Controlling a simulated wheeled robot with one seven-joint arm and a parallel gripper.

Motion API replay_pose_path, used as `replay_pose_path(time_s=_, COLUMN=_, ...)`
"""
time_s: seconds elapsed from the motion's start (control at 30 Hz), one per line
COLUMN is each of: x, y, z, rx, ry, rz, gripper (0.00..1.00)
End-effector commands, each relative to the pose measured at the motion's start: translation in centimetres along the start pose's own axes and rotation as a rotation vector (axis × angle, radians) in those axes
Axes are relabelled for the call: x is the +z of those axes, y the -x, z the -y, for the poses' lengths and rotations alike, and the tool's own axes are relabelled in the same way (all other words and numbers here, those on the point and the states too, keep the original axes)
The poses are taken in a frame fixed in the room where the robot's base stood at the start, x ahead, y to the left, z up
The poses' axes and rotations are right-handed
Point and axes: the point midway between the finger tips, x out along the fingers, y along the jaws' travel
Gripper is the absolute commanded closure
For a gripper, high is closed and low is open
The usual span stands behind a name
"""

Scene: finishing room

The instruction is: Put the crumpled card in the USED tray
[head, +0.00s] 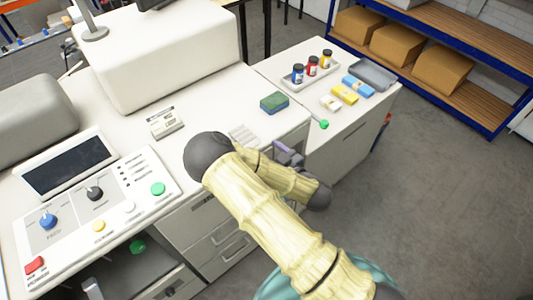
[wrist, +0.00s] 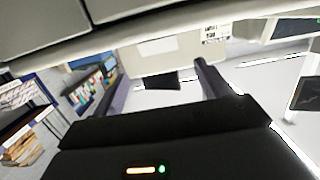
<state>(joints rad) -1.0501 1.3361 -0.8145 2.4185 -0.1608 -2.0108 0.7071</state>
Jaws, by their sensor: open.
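I cannot make out a crumpled card for certain; a small whitish lump (head: 331,103) lies on the right-hand counter beside a yellow piece and a blue piece. No USED lettering is readable. A grey shallow tray (head: 373,74) sits empty at that counter's far right end. My gripper (head: 288,151) is mostly hidden behind my arm, near the front edge of the white machine top, left of and nearer than the whitish lump. In the wrist view, my gripper (wrist: 165,85) has its two fingers spread wide, with nothing seen held between them.
A pale tray (head: 309,80) holds three small bottles. A green and blue sponge-like block (head: 274,102) lies on the machine top. A control panel (head: 95,205) with knobs and buttons is at left. Blue shelving with cardboard boxes (head: 396,44) stands behind. Floor at right is clear.

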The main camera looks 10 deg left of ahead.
Motion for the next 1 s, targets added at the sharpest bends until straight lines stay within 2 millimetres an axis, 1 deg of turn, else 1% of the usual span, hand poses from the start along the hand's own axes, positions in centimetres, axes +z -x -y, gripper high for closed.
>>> replay_pose_path(time_s=0.37, x=0.0, y=0.0, z=0.0, rx=0.0, ry=0.0, rz=0.0, gripper=0.24)
replay_pose_path(time_s=0.47, x=-0.1, y=0.0, z=-0.5, rx=0.021, ry=-0.004, rz=0.004, gripper=0.24)
replay_pose_path(time_s=0.57, x=-0.2, y=0.2, z=-2.2, rx=0.091, ry=-0.019, rz=0.02, gripper=0.24)
replay_pose_path(time_s=0.67, x=-0.4, y=0.8, z=-5.1, rx=0.216, ry=-0.049, rz=0.058, gripper=0.24)
replay_pose_path(time_s=0.73, x=-0.3, y=1.7, z=-7.4, rx=0.318, ry=-0.081, rz=0.101, gripper=0.24)
replay_pose_path(time_s=0.8, x=-0.3, y=2.7, z=-9.5, rx=0.415, ry=-0.118, rz=0.153, gripper=0.24)
replay_pose_path(time_s=0.9, x=-0.2, y=4.5, z=-11.9, rx=0.534, ry=-0.175, rz=0.231, gripper=0.24)
replay_pose_path(time_s=1.0, x=-0.2, y=6.6, z=-13.7, rx=0.629, ry=-0.238, rz=0.316, gripper=0.24)
